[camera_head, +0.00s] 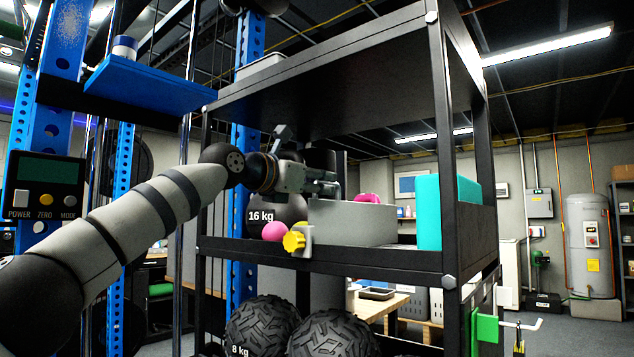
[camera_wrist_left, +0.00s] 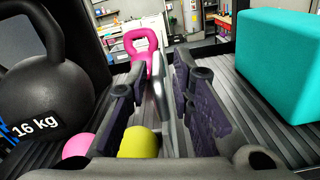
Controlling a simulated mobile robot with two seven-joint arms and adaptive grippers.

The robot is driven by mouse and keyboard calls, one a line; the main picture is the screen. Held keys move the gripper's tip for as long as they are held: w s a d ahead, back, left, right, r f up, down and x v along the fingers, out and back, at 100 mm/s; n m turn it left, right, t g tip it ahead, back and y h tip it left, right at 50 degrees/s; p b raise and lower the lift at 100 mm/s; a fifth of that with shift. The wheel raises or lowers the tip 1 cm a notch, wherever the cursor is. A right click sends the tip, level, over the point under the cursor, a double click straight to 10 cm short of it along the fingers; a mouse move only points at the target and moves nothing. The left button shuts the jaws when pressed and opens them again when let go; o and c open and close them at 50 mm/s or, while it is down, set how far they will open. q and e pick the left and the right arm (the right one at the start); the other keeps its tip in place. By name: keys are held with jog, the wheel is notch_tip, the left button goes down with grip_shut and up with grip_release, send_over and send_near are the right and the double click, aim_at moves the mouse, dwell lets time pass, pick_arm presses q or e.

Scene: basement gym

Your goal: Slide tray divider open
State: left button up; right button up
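A grey upright panel (camera_head: 352,224), which looks like the tray divider, stands on the middle shelf of a black rack. In the left wrist view a thin grey plate (camera_wrist_left: 159,82) stands on edge between my fingers, apparently the same panel. My left gripper (camera_head: 328,188) reaches in from the left, at the panel's top left end. In the wrist view the left gripper (camera_wrist_left: 165,108) is open, with dark pads on both sides of the plate and gaps visible; whether either pad touches is unclear. The ribbed tray floor (camera_wrist_left: 245,112) shows beside it. My right gripper is not visible.
Left of the panel are a 16 kg black kettlebell (camera_wrist_left: 42,85), a pink ball (camera_head: 274,231) and a yellow lobed piece (camera_head: 293,241). A pink kettlebell (camera_wrist_left: 140,42) stands behind. A teal block (camera_head: 450,212) stands right. Rack posts (camera_head: 442,150) and the upper shelf (camera_head: 340,70) enclose the space.

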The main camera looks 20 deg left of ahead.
pick_arm(q)
jog(key=shift+s+a+r, duration=0.1)
jog(key=shift+s+a, duration=0.2)
jog(key=shift+s, duration=0.1)
jog(key=v, duration=1.1)
jog(key=shift+d, duration=0.1)
